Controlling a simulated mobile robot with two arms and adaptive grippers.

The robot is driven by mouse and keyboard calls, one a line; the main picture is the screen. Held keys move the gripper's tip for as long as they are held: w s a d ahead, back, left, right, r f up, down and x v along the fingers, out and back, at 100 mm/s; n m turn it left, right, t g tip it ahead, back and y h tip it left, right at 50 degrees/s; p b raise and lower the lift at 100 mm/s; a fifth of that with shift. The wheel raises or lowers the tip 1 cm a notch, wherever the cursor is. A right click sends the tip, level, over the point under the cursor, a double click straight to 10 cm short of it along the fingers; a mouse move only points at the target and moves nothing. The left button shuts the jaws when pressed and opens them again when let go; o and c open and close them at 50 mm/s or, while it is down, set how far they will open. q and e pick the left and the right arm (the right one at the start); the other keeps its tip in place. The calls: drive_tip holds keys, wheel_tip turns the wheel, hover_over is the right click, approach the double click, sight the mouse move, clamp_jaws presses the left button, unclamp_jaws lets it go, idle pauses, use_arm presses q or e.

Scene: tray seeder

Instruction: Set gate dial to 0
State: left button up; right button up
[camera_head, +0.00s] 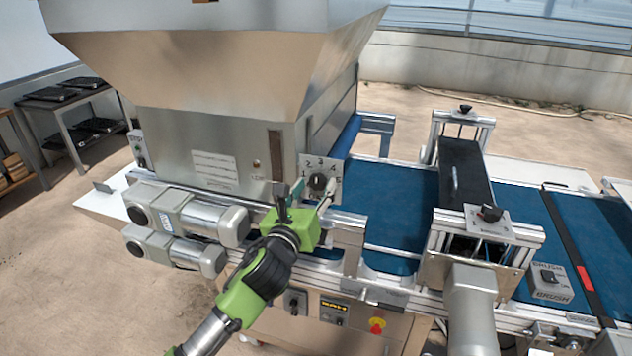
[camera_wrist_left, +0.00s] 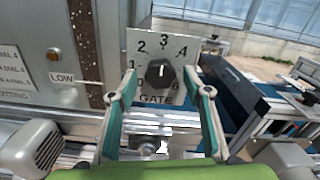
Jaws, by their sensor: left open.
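The gate dial is a dark round knob (camera_wrist_left: 160,73) on a pale plate (camera_wrist_left: 134,38) marked with numbers and the word GATE, on the side of the hopper machine. Its white mark appears to point up, near the 3. In the head view the knob (camera_head: 318,182) shows just beyond my left gripper (camera_head: 306,190). My left gripper is open and empty; in the wrist view its two fingertips (camera_wrist_left: 160,76) stand either side of the knob, with gaps visible. Contact with the plate cannot be told. My right gripper is out of view.
The metal hopper (camera_head: 200,75) rises above the dial. Two cylindrical motors (camera_head: 200,220) lie left of my gripper. A blue belt (camera_head: 400,200) runs right, past a black-roller frame (camera_head: 465,170) and a BRUSH switch (camera_head: 550,280). A slotted window marked LOW (camera_wrist_left: 62,77) is left of the dial.

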use_arm(q)
drive_tip(key=shift+w+d, duration=0.25)
drive_tip(key=shift+w, duration=0.5)
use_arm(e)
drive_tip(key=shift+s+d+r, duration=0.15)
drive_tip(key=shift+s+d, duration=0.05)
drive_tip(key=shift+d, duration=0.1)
use_arm(q)
drive_tip(key=c, duration=1.1)
drive_tip(key=shift+n, duration=0.3)
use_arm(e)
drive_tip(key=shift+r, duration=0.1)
